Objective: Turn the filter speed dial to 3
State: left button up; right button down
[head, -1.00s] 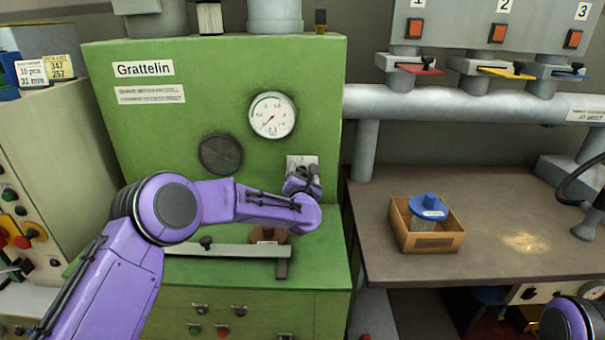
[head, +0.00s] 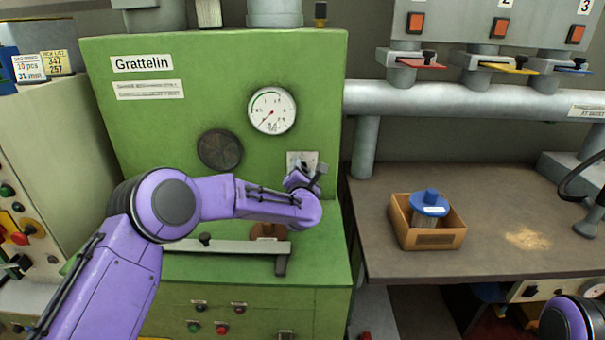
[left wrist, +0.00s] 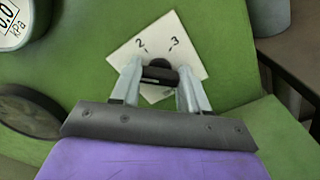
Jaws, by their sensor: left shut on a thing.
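The filter speed dial (left wrist: 158,64) is a dark knob on a white plate (left wrist: 190,55) on the green machine's front. In the left wrist view the numbers 2 and 3 show above the knob; the rest of the scale is hidden, and I cannot tell which number the knob points at. My left gripper (left wrist: 160,75) is shut on the dial, one pale finger on each side. The plate looks tilted in this view. In the head view the plate (head: 296,158) shows partly behind my left gripper (head: 318,178). Only part of my right arm shows, at the lower right.
A round pressure gauge (head: 272,111) and a dark round grille (head: 220,150) are left of the dial. A pale bar (head: 225,247) crosses the ledge below my arm. A cardboard box (head: 432,238) with a blue-topped item stands on the bench at right.

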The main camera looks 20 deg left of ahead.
pick_arm(q)
jog(key=m, duration=0.4)
jog(key=shift+d+f+m+b, duration=0.1)
jog(key=shift+m+b, duration=0.2)
jog(key=m, duration=0.4)
jog(key=shift+m, duration=0.3)
jog(key=m+p, duration=0.1)
jog(key=m, duration=0.7)
jog(key=m+p, duration=0.1)
jog(key=m, duration=0.2)
jog(key=shift+f+m+p, duration=0.3)
jog(key=shift+m, duration=0.1)
jog(key=shift+s+f, duration=0.1)
jog(key=o, duration=1.1)
jog(key=shift+c, duration=0.2)
